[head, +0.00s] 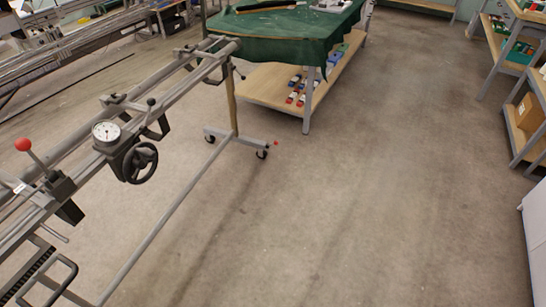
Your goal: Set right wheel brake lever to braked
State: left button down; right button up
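A long grey metal frame (163,226) with parallel rails runs from the lower left to the upper middle. At its far end, a foot bar (238,140) stands on small dark caster wheels. A small red-tipped part (275,144), which may be the brake lever, sits by the right caster (262,154). It is too small to tell its position. A larger lever with a red ball knob (23,144) stands on the frame at the left. Neither of my grippers is in view.
A round dial (105,131) and a black handwheel (140,162) are mounted on the frame. A table with a green cloth (275,47) and a wooden lower shelf (262,88) stands beyond the foot. Shelves (520,130) stand at the right. The middle floor is clear.

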aim_at(267, 145)
jog(key=i+l, duration=0.25)
jog(key=i, duration=0.3)
jog(key=i+l+u, duration=0.1)
jog(key=u, duration=0.3)
jog(key=i+l+u, duration=0.15)
jog(key=u, duration=0.25)
jog(key=i+l+u, duration=0.2)
jog(key=i+l, duration=0.2)
jog(key=l, duration=0.25)
jog(key=i+l, duration=0.2)
jog(key=i+l+u, duration=0.15)
jog(key=l, duration=0.3)
jog(key=i+l+u, duration=0.1)
jog(key=l, duration=0.25)
jog(key=i+l+u, duration=0.1)
jog(key=l, duration=0.3)
jog(key=i+l, duration=0.2)
jog(key=l, duration=0.15)
jog(key=i+l, duration=0.2)
jog(key=l, duration=0.15)
